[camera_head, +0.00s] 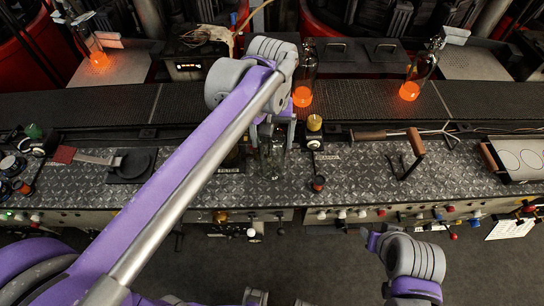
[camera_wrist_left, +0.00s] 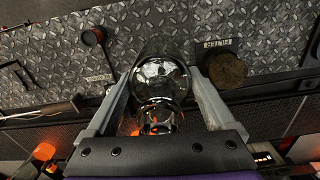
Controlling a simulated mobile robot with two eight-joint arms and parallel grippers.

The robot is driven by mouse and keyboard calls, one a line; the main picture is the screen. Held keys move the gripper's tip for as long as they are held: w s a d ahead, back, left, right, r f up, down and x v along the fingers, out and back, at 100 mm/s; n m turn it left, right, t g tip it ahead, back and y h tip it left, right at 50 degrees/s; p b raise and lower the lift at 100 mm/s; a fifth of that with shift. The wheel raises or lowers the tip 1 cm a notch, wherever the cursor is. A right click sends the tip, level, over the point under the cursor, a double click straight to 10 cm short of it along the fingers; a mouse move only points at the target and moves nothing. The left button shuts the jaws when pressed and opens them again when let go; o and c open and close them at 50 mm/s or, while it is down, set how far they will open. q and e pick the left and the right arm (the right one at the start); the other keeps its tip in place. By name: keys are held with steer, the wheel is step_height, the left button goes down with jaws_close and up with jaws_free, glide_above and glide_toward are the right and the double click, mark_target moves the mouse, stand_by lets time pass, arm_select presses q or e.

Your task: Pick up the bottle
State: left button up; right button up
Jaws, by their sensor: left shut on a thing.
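A clear glass bottle (camera_wrist_left: 160,78) is between the two fingers of my left gripper (camera_wrist_left: 160,90) in the left wrist view, one finger on each side. My left gripper is shut on it. In the head view the bottle (camera_head: 272,160) shows dark below my left gripper (camera_head: 271,135), over the metal tread-plate bench; my arm hides part of it. I cannot tell whether its base touches the bench. Part of my right arm is at the lower right of the head view, in front of the bench; its jaw opening is not clear.
Bottles with glowing orange bases stand behind the bench, one (camera_head: 304,80) close behind my left gripper and another (camera_head: 418,78) to the right. A brass-topped post (camera_head: 314,124) is close to the right of the bottle. A wooden-handled tool (camera_head: 405,134) lies farther right.

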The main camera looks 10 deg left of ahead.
arm_select(q)
jaws_close()
steer(key=shift+r, duration=0.1)
